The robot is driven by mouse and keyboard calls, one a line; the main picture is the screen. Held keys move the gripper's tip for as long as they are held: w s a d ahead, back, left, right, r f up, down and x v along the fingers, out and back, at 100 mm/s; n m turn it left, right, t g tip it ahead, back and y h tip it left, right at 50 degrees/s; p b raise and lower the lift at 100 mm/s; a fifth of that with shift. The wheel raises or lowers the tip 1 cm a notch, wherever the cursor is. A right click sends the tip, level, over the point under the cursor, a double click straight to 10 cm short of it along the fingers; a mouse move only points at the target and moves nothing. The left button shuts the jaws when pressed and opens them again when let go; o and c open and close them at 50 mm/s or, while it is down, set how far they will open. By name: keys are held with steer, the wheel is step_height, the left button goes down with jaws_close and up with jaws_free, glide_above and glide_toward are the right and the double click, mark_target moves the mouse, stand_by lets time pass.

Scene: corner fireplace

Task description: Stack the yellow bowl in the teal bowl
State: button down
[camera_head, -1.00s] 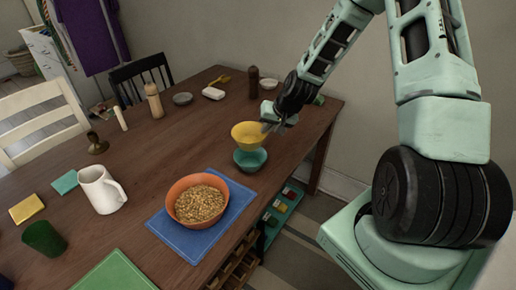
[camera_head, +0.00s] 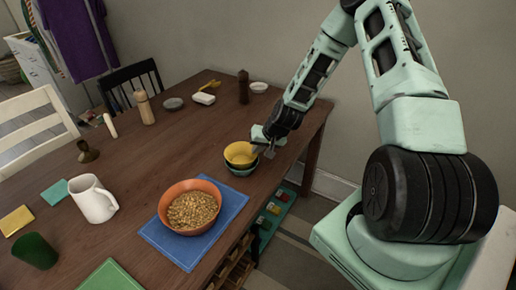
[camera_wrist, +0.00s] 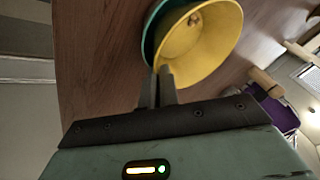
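The yellow bowl (camera_head: 240,152) sits in the mouth of the teal bowl (camera_head: 241,171) near the right edge of the brown table. Only the teal bowl's rim and side show below it. In the wrist view the yellow bowl (camera_wrist: 199,45) fills the top middle, and the teal bowl (camera_wrist: 150,35) shows as a strip on its left. My gripper (camera_head: 264,149) is at the bowl's right rim. In the wrist view its fingers (camera_wrist: 158,88) are close together at the near rim of the yellow bowl, with the rim apparently between them.
An orange bowl of grain (camera_head: 192,206) stands on a blue mat (camera_head: 234,198) in front of the bowls. A white mug (camera_head: 93,199) is at left. The table left of the stack is clear.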

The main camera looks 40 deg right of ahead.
steer(key=shift+f+b, duration=0.3)
steer(key=shift+f, duration=0.2)
steer(key=c, duration=1.7)
jaws_free()
steer(key=shift+r, duration=0.1)
steer(key=shift+r, duration=0.15)
